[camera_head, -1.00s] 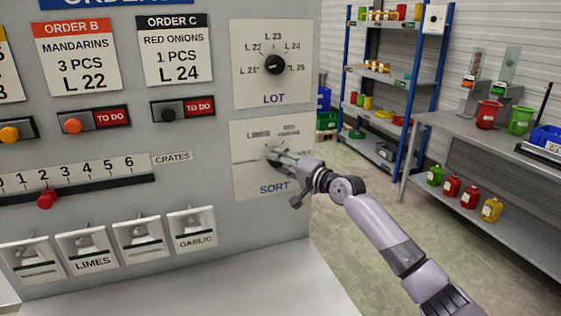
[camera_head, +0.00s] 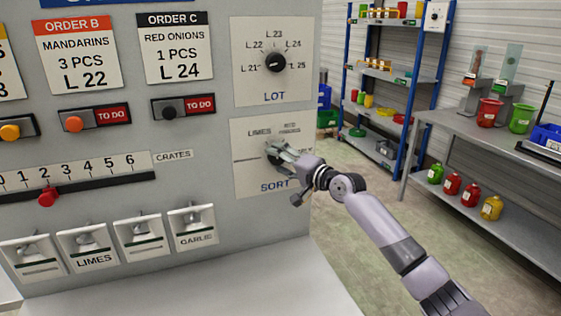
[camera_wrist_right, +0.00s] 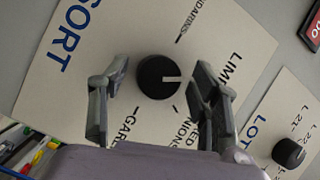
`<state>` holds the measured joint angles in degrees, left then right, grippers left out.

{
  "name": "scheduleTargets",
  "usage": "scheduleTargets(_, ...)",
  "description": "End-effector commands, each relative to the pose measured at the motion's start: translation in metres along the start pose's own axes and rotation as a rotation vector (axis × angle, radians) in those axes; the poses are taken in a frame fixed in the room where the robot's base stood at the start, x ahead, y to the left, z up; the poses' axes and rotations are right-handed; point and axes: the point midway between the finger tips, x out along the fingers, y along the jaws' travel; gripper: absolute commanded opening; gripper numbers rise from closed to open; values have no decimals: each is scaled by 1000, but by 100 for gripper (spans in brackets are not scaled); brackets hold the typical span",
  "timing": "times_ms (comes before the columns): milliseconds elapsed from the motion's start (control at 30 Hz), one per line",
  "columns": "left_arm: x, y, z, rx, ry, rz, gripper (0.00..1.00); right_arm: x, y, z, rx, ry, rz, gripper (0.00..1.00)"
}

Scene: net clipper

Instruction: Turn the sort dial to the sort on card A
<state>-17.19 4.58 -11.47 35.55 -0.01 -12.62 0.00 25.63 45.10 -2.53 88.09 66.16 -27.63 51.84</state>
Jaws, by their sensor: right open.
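The sort dial (camera_wrist_right: 158,77) is a round black knob with a white pointer mark. In the wrist view the mark points right, towards the partly hidden LIMES label (camera_wrist_right: 229,62). In the head view the sort plate (camera_head: 244,182) is low on the panel's right side, with the dial (camera_head: 271,152) partly covered by my right gripper (camera_head: 283,152). My right gripper is open, and its fingers stand on either side of the dial in the wrist view (camera_wrist_right: 158,90), with gaps showing. Only a sliver of the leftmost order card (camera_head: 9,72) shows, its sort unreadable. My left gripper is out of view.
The lot dial (camera_head: 275,62) sits above the sort plate. Cards for order B (camera_head: 73,55) and order C (camera_head: 174,50), a crates slider (camera_head: 47,197) and several flip switches are to the left. A shelf rack and a bench (camera_head: 470,140) stand at the right.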

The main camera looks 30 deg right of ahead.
Motion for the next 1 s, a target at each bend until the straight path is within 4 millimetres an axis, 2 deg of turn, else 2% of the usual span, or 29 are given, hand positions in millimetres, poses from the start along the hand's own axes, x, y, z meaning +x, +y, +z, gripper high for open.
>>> scheduleTargets(133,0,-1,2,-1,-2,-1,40,-2,1,0,1,0,1,57)
scheduleTargets(267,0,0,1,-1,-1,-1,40,-14,2,0,0,0,3,57)
scheduleTargets(700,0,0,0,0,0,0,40,-87,2,1,-2,-1,4,57)
scheduleTargets(1000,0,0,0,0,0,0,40,-116,1,0,2,-1,1,57)
